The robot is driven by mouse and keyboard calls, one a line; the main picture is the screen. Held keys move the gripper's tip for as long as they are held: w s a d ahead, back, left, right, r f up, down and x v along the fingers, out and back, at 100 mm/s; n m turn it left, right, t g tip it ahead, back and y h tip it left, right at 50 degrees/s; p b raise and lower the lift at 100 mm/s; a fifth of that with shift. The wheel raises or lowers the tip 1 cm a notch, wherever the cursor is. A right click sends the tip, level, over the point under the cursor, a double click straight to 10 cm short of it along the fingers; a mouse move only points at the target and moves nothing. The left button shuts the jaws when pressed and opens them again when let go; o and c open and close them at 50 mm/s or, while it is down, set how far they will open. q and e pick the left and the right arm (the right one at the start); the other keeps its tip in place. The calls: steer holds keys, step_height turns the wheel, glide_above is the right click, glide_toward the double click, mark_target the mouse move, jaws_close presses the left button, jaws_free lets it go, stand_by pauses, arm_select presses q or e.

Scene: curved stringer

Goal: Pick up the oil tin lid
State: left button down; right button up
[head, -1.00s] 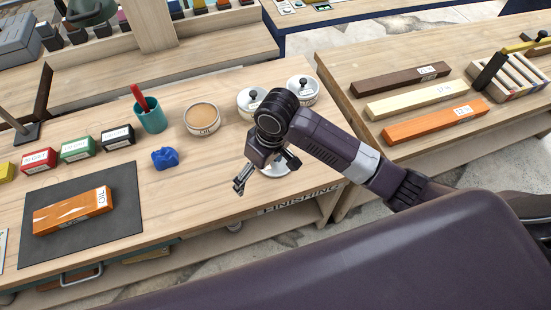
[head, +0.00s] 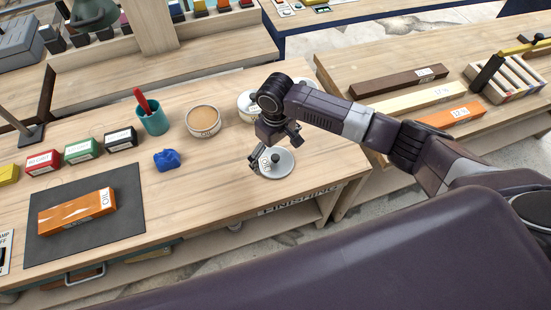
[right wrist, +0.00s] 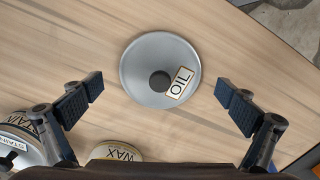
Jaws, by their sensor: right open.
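The oil tin lid (head: 283,168) is a round grey metal disc with a dark knob and a white OIL label, lying on the workbench near its front right corner. The right wrist view shows it whole (right wrist: 150,55), between and beyond the fingers. My right gripper (head: 276,152) is open and empty above the lid; its fingers (right wrist: 160,90) stand wide apart, one on each side, with no visible contact. The open oil tin (head: 203,121), with tan contents, stands behind and left of the lid. My left gripper is not in view.
Lidded tins stand behind my right gripper, partly hidden; the wax tin (right wrist: 118,152) and stain tin (right wrist: 22,140) show in the wrist view. A blue crumpled cloth (head: 168,160) and a teal cup (head: 152,118) are to the left. Bare bench surrounds the lid.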

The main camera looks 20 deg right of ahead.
steer(key=shift+f, duration=0.45)
steer(key=shift+c, duration=0.3)
